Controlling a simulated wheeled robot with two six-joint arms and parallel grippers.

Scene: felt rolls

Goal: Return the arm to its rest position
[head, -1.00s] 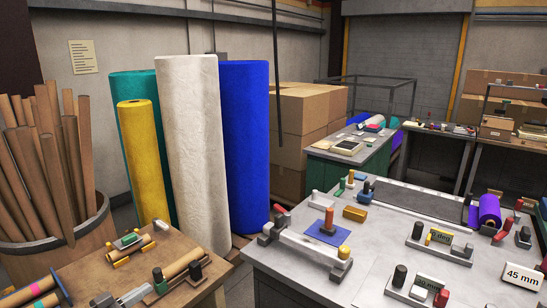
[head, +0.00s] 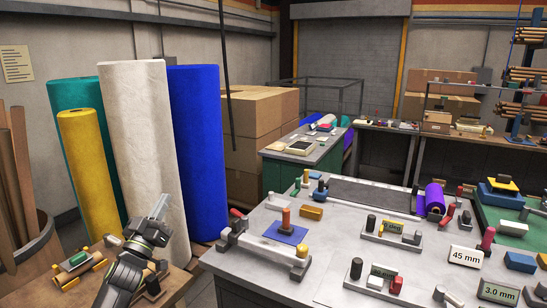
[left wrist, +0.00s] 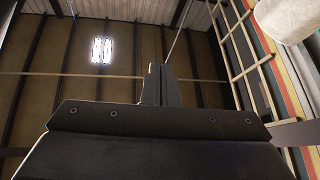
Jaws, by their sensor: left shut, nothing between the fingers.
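My left arm comes in at the lower left of the head view, and its gripper (head: 160,207) points up in front of the white felt roll (head: 140,130). In the left wrist view the gripper fingers (left wrist: 160,85) are shut together and empty, pointing toward the ceiling. A bright ceiling lamp (left wrist: 102,50) shows there, and a pale roll end (left wrist: 285,20) is at the top right. My right gripper is in neither view.
A wooden bench (head: 180,290) lies below my left arm. The grey worktable (head: 260,270) with several blocks and fixtures is to the right. Teal (head: 75,95), yellow (head: 88,170) and blue (head: 200,150) rolls stand near the white one. A barrel of tubes (head: 35,240) is at far left.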

